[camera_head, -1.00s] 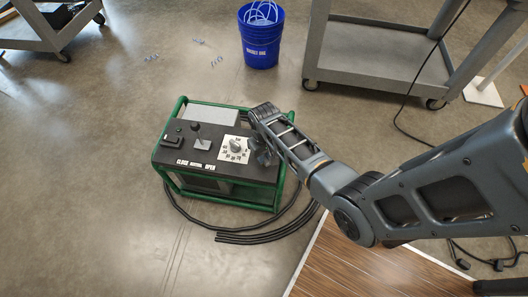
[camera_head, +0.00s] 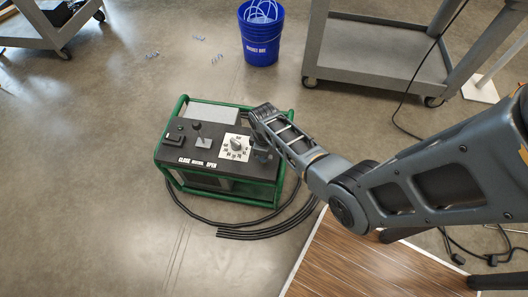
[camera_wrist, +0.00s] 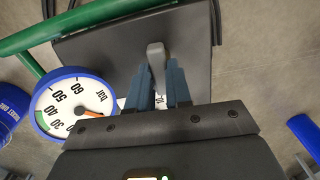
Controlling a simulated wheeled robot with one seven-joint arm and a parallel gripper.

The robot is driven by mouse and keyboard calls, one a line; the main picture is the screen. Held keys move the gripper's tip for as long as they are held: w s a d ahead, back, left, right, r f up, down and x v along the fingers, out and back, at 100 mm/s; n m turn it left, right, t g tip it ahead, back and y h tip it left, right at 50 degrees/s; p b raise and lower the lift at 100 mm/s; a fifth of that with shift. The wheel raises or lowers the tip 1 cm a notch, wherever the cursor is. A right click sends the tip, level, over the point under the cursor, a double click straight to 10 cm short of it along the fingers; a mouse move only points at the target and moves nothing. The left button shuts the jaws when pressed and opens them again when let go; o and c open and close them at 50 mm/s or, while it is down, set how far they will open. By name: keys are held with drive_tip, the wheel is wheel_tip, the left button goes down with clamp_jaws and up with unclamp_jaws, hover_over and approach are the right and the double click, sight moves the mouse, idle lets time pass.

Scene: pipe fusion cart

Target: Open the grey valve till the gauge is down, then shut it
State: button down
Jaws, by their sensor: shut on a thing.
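The gauge (camera_wrist: 66,112) is a round white dial with a blue rim, just left of the fingers. Its orange needle points right, near the dial's lower right; my gripper body hides part of the scale there, so I cannot read a value. In the head view my gripper (camera_head: 262,152) is at the right end of the green-framed unit (camera_head: 225,197); the valve and gauge are hidden there.
The unit's black top carries a small lever (camera_head: 198,131), a white-plated knob (camera_head: 236,146) and a close/open label. Black hoses (camera_head: 265,230) lie on the floor around it. A blue bucket (camera_head: 260,40) and a grey cart (camera_head: 385,55) stand behind.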

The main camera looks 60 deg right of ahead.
drive_tip(key=shift+n, duration=0.4)
drive_tip(key=c, duration=1)
unclamp_jaws()
drive_tip(key=shift+c, duration=0.2)
drive_tip(key=shift+r+p, duration=0.95)
drive_tip(key=shift+r, duration=2.95)
drive_tip(key=shift+s+a+f, duration=0.2)
drive_tip(key=shift+s, duration=0.05)
drive_tip(key=s+a+r+m+t+h, duration=0.1)
drive_tip(key=s+a+r+t, duration=0.2)
drive_tip(key=s+a, duration=0.3)
drive_tip(key=s+a+r+m+t+h, duration=0.1)
drive_tip(key=s+a+r+t, duration=0.25)
drive_tip(key=s, duration=0.35)
drive_tip(key=s+a+r+t, duration=0.2)
drive_tip(key=s+a+r, duration=0.1)
drive_tip(key=r, duration=0.7)
drive_tip(key=s+a+r+m+t+y, duration=0.1)
drive_tip(key=s+a+r+t, duration=0.2)
drive_tip(key=r, duration=0.6)
drive_tip(key=s+a+r+m+t+y, duration=0.1)
drive_tip(key=s+a+r+t, duration=0.2)
drive_tip(key=r, duration=0.7)
drive_tip(key=shift+s+r, duration=0.3)
drive_tip(key=shift+s, duration=0.35)
